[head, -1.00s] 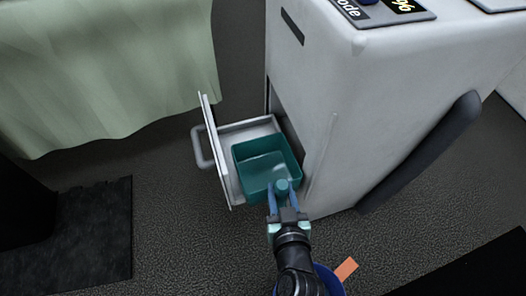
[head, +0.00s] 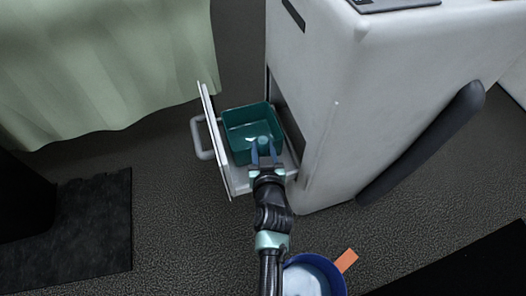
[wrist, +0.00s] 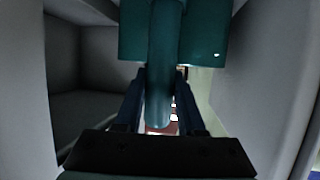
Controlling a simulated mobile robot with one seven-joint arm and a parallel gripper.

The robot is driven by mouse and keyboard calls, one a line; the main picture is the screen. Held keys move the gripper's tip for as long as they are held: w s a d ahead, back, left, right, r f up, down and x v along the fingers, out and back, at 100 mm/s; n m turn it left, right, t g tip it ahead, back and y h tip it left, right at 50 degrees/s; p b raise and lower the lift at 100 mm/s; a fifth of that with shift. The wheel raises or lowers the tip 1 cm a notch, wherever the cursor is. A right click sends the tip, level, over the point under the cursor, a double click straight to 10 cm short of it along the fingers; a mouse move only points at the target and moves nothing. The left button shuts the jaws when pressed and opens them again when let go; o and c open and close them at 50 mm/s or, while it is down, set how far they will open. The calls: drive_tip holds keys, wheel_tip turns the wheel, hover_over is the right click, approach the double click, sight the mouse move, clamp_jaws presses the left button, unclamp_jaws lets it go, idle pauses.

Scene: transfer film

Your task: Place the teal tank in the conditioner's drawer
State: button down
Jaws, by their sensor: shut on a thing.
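The white conditioner (head: 325,90) stands to the right of the drawer.
The drawer front with its grey handle (head: 201,140) stands at the left. A green cloth (head: 110,60) hangs at the upper left. A blue bucket (head: 335,275) and an orange piece (head: 346,260) are on the floor below. A dark pipe (head: 425,140) runs along the conditioner's right side.

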drive_tip(key=c, duration=0.5)
unclamp_jaws()
drive_tip(key=p+v, duration=0.5)
drive_tip(key=v, duration=0.7)
